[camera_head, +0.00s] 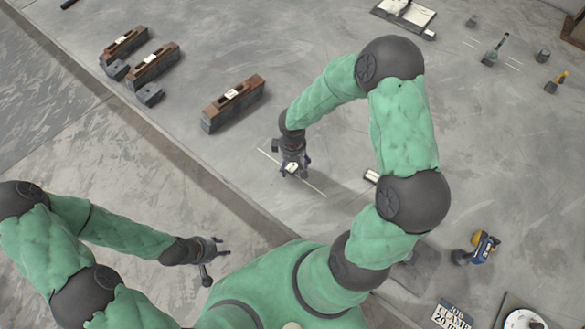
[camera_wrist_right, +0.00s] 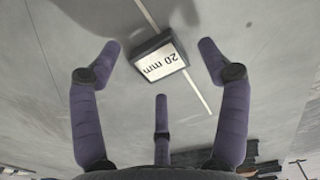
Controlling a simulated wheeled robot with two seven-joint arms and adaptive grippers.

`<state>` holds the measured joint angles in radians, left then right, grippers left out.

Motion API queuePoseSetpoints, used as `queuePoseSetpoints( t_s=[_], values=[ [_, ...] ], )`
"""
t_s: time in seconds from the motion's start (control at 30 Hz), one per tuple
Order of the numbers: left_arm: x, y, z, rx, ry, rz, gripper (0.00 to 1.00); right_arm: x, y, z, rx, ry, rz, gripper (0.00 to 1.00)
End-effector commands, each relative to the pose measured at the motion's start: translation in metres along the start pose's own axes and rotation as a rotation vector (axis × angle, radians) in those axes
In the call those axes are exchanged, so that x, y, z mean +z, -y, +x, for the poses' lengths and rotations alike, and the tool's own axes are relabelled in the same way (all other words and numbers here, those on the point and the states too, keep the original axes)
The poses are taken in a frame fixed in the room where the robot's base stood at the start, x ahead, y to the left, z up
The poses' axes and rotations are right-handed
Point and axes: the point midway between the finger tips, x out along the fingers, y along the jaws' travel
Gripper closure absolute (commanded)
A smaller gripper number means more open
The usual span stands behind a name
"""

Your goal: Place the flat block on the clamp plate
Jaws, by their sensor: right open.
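The flat block (camera_wrist_right: 160,60) is dark with a white label reading "20 mm" in the right wrist view. It lies on the grey floor across a pale line, between the spread fingers of my right gripper (camera_wrist_right: 160,72) and apart from them. In the head view the block's white label (camera_head: 292,168) shows beneath my right gripper (camera_head: 294,163). My right gripper is open and empty. My left gripper (camera_head: 216,248) is at the lower left, fingers spread, holding nothing that I can see. I cannot tell which thing is the clamp plate.
Several brown blocks with white labels, one of them a long brown block (camera_head: 233,103), stand at the upper left beside small grey blocks. A yellow and blue drill (camera_head: 477,247) and a "CLAMP 20 mm" sign (camera_head: 453,316) are at the lower right. A tray (camera_head: 405,14) lies at the top.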

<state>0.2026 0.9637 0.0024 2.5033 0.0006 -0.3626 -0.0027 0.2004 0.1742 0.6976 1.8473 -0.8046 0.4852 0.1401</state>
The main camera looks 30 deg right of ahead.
Motion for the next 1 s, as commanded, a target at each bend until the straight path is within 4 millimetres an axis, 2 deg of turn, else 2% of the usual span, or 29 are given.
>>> queuePoseSetpoints(
  t_s=[0.03, 0.1, 0.33, 0.6, 1.0],
  values=[
    [-0.0001, 0.0015, 0.0041, 0.0, 0.0, 0.0, 0.6, 0.0005, 0.0002, 0.0093, -0.001, 0.002, -0.001, 0.24],
    [-0.0002, 0.0019, 0.0053, 0.0, 0.0, 0.0, 0.6, 0.0002, 0.0003, 0.0143, -0.001, 0.001, -0.001, 0.24],
    [-0.0002, 0.0016, 0.0044, 0.0, 0.0, 0.0, 0.6, -0.0002, 0.0, 0.014, 0.0, -0.001, 0.0, 0.24],
    [-0.0002, 0.0016, 0.0044, 0.0, 0.0, 0.0, 0.6, 0.0, 0.0, 0.014, 0.0, -0.001, 0.0, 1.0],
    [-0.0001, 0.0007, 0.0021, 0.0, 0.0, 0.0, 0.6, -0.0005, -0.0006, 0.0079, 0.002, -0.002, -0.001, 1.0]
  ],
)
